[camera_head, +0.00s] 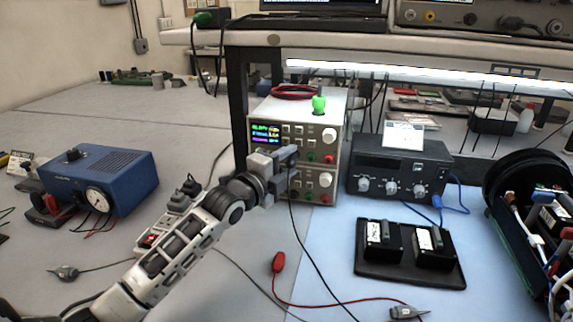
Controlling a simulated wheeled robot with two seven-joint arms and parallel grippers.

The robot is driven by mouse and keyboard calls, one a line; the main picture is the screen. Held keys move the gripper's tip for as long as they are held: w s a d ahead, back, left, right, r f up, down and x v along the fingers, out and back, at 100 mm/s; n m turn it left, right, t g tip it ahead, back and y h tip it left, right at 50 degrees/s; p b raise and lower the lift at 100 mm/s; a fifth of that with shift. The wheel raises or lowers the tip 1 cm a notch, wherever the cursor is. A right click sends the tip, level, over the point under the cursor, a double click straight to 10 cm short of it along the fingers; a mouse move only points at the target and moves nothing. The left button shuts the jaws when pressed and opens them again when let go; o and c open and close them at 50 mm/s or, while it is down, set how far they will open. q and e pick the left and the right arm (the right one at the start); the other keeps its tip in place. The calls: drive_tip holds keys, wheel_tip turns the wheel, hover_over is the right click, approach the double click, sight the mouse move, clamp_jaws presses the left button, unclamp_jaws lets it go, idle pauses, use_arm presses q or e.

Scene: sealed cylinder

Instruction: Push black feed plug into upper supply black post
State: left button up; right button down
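The power supply (337,165) stands under the shelf, with a lit display and an upper and a lower row of controls. On the upper row a red post (329,159) and a green post (311,157) show; the upper black post is hidden behind my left gripper. My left gripper (290,164) is right in front of the supply's face. A black cable (297,228) hangs from its fingers, which appear shut on the black feed plug; the plug itself is hidden, and contact with the post cannot be told. My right gripper is not in view.
A red plug (278,262) with a red lead lies on the table in front. A dark box with knobs (400,170) stands right of the supply, and a black tray (410,272) lies before it. A blue box (105,178) is at left. A green object (319,103) tops the supply.

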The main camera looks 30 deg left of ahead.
use_arm(q)
drive_tip(key=s+a+b, duration=0.2)
drive_tip(key=s, duration=1.3)
drive_tip(key=shift+s+a, duration=0.2)
drive_tip(key=shift+s, duration=0.2)
